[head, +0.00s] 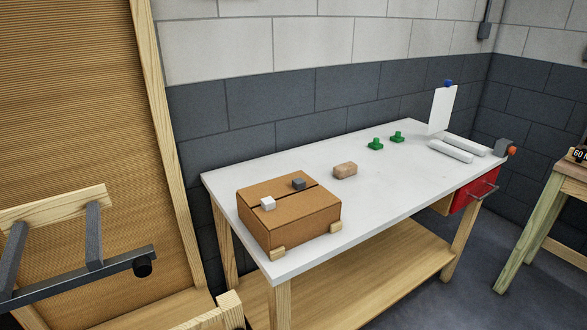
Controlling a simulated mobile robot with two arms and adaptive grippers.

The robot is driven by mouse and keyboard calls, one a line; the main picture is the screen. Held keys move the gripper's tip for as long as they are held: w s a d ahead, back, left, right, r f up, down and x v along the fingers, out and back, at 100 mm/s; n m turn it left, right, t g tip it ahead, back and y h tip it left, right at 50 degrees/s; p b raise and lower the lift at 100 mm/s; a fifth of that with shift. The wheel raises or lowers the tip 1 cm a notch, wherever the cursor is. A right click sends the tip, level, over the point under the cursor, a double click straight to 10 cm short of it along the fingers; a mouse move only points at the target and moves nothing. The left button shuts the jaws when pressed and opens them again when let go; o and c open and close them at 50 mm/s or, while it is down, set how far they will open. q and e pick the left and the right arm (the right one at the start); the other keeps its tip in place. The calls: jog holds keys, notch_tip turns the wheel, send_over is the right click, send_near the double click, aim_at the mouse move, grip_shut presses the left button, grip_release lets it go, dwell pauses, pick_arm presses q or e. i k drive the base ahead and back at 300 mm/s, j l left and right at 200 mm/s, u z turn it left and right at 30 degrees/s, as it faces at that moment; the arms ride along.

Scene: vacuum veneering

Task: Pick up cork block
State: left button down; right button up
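The cork block (345,171) is a small tan-brown block lying on the white tabletop (385,203), just behind and to the right of the brown box. Nothing touches it from above, and a small gap separates it from the box. Neither of my grippers shows in the head view.
A brown box (295,221) with a white block (268,203) and a dark grey block (299,184) on top sits at the table's left, with small wooden blocks at its base. Green pieces (375,144), white rolls (444,150) and a white sheet (442,110) stand farther right. The table's middle is clear.

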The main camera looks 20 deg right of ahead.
aim_at(347, 170)
jog(key=l+u, duration=0.35)
jog(key=k+l+u, duration=0.15)
jog(key=l+u, duration=0.2)
jog(key=k+l+u, duration=0.1)
jog(key=l+u, duration=0.2)
jog(key=l, duration=0.15)
